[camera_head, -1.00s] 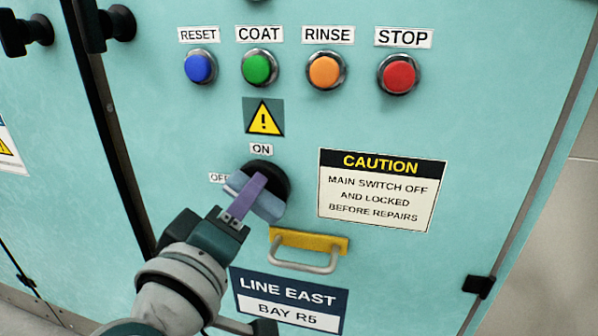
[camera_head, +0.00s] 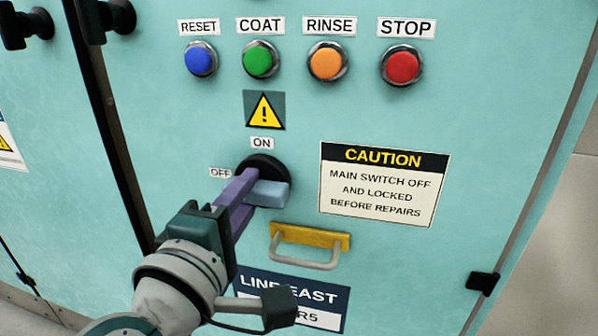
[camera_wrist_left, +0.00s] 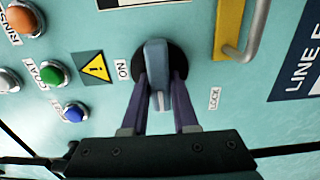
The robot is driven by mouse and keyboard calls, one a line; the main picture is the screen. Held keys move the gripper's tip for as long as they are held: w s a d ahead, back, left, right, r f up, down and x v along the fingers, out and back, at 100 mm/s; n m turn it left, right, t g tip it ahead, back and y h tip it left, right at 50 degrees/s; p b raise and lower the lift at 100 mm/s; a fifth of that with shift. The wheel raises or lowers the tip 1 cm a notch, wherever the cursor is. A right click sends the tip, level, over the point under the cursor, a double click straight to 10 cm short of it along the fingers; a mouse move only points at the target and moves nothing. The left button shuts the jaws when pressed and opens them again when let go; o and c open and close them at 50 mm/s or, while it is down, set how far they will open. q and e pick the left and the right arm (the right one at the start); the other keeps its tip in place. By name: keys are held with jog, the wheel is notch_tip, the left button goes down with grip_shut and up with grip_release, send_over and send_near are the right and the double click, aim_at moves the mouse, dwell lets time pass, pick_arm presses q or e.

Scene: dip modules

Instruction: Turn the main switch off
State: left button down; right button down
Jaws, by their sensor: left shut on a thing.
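The main switch has a light blue-grey handle (camera_head: 268,194) on a black round base (camera_head: 262,164). The ON label (camera_head: 262,143) is above it and the OFF label (camera_head: 220,173) is to its left. The handle lies about level, in line with the OFF side. My left gripper (camera_head: 240,190) comes from below left, its purple fingers shut on the handle. My right gripper is not in view.
Blue (camera_head: 200,61), green (camera_head: 260,61), orange (camera_head: 326,63) and red (camera_head: 402,66) buttons sit above the switch. A caution sign (camera_head: 382,185) is at the right. A yellow bracket with a grey handle (camera_head: 305,257) juts out just below the switch.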

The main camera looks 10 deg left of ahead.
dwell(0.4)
pick_arm(q)
jog(key=c, duration=0.7)
grip_release()
jog(key=s+p, duration=0.1)
jog(key=s, duration=0.9)
jog(key=shift+a, duration=0.2)
